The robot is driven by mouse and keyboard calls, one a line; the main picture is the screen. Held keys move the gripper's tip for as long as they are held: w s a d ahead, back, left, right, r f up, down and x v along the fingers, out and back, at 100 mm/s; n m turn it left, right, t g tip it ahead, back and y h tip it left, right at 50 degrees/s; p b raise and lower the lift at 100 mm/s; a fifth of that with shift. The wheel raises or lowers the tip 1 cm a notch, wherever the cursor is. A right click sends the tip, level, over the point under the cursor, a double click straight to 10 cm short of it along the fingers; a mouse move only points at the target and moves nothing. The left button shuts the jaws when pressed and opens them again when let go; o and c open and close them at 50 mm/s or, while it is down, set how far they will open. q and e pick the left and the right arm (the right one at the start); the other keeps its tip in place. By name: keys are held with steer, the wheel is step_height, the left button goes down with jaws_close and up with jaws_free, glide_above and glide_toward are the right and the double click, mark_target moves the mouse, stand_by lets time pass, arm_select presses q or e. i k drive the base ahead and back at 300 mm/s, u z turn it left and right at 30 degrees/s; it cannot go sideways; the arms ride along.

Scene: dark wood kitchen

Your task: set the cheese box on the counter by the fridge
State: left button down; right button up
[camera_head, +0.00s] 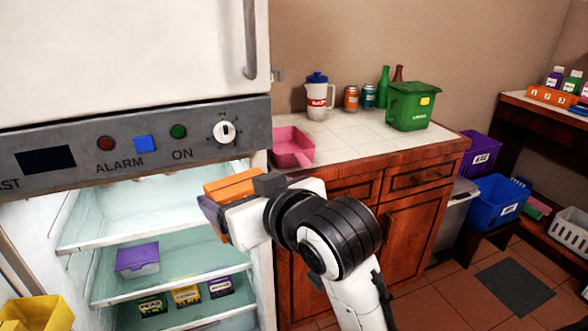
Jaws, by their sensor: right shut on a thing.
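My right gripper (240,205) reaches in from the lower right and is shut on a box with an orange top (232,186) and a dark purple side. This is likely the cheese box, but I cannot read a label on it. The gripper hides part of the box. The box is held in the air in front of the open fridge, near its right edge. The counter (352,142) with a pale tiled top stands just right of the fridge (130,145). My left gripper is not in view.
On the counter are a pink tub (292,147) near the fridge, a pitcher (318,97), cans, bottles and a green bin (411,106). Its middle front is bare. The fridge shelves hold a purple-lidded box (137,259) and small packs. A yellow container (40,311) is at lower left.

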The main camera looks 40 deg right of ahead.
mark_target(366, 141)
steer(key=z, duration=0.55)
steer(key=k, duration=0.65)
steer(key=z, duration=1.3)
steer(key=i, duration=2)
steer(key=u, duration=0.95)
steer(key=i, duration=0.35)
steer(key=u, duration=0.35)
